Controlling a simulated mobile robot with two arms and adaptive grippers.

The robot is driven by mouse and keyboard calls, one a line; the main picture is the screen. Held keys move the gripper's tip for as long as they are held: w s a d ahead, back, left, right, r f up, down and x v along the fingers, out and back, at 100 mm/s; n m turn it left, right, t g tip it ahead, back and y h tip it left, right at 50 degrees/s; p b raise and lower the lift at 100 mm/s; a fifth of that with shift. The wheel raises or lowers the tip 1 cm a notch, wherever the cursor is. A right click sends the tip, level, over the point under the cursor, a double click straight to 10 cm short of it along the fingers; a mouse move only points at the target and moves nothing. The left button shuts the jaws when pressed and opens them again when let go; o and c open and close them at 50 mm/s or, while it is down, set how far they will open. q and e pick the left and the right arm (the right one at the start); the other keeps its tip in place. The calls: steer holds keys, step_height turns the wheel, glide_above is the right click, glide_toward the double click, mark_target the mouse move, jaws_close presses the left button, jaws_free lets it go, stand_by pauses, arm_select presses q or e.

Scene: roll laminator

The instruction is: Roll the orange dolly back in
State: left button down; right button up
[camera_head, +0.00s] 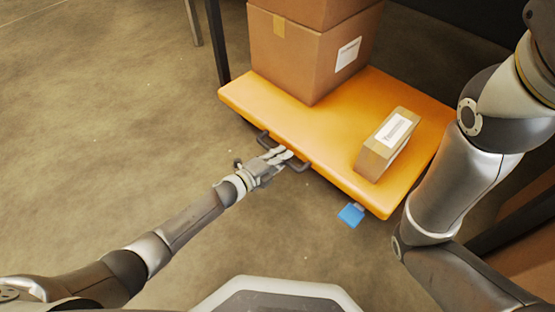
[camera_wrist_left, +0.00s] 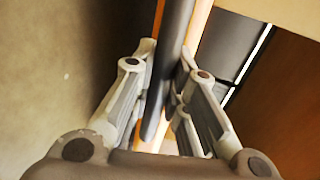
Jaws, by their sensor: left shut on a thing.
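The orange dolly (camera_head: 310,135) is a flat platform at the upper middle of the head view, partly under a dark-legged table. A dark handle (camera_head: 302,167) runs along its front edge. My left gripper (camera_head: 283,156) is at this handle, shut on it. In the left wrist view the dark handle bar (camera_wrist_left: 176,50) passes between the two fingers of the left gripper (camera_wrist_left: 163,95). My right arm comes down on the right side of the head view; its gripper is out of frame.
A large cardboard box (camera_head: 300,60) with another on top stands on the dolly's rear left. A small labelled box (camera_head: 388,143) lies near its right front. A blue pad (camera_head: 351,214) sticks out below the front edge. Table legs (camera_head: 217,42) stand behind. The floor at left is clear.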

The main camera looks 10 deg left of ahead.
arm_select(q)
steer(key=shift+w+d, duration=0.25)
steer(key=c, duration=1.4)
jaws_free()
steer(key=v, duration=1.2)
steer(key=shift+f, duration=0.1)
